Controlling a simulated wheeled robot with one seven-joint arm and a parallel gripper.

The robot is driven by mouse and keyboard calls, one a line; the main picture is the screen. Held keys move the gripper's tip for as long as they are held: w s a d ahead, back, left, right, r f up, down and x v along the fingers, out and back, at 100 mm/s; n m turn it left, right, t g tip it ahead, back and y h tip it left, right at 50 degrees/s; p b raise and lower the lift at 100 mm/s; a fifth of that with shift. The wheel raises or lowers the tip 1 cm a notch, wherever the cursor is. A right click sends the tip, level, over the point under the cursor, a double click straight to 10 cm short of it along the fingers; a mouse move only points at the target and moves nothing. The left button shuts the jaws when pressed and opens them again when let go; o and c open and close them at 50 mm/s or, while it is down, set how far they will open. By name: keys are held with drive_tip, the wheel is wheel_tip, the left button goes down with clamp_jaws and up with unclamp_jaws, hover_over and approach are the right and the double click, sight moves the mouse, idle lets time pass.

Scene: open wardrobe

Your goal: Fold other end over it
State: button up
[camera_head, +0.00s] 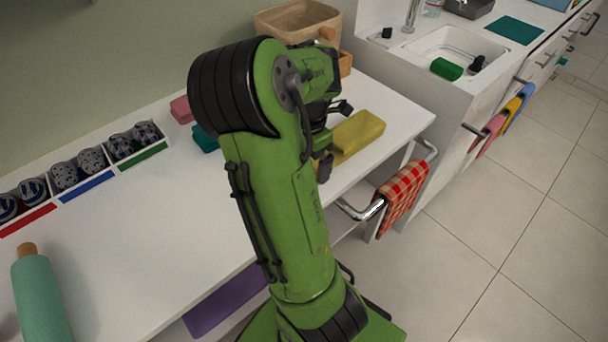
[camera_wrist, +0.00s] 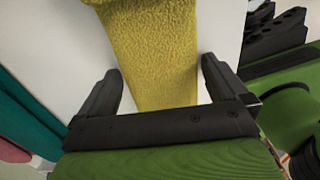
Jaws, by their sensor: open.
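A yellow towel (camera_head: 354,136) lies on the white table near its right end, partly hidden behind my arm in the head view. In the wrist view the yellow towel (camera_wrist: 154,50) runs from the top edge down between my fingers. My gripper (camera_wrist: 160,88) is open, with one finger on each side of the towel and a gap to both. In the head view my gripper (camera_head: 328,150) is just left of the towel, mostly hidden by my arm. Whether the towel is folded cannot be told.
Green (camera_head: 204,139) and pink (camera_head: 181,110) cloths lie left of my arm on the white table (camera_head: 150,230). A wooden bin (camera_head: 297,20) stands behind. A red checked towel (camera_head: 403,197) hangs on a rail at the right end. The table's middle is clear.

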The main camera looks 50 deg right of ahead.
drive_tip(key=shift+f, duration=0.1)
idle(0.4)
drive_tip(key=c, duration=0.4)
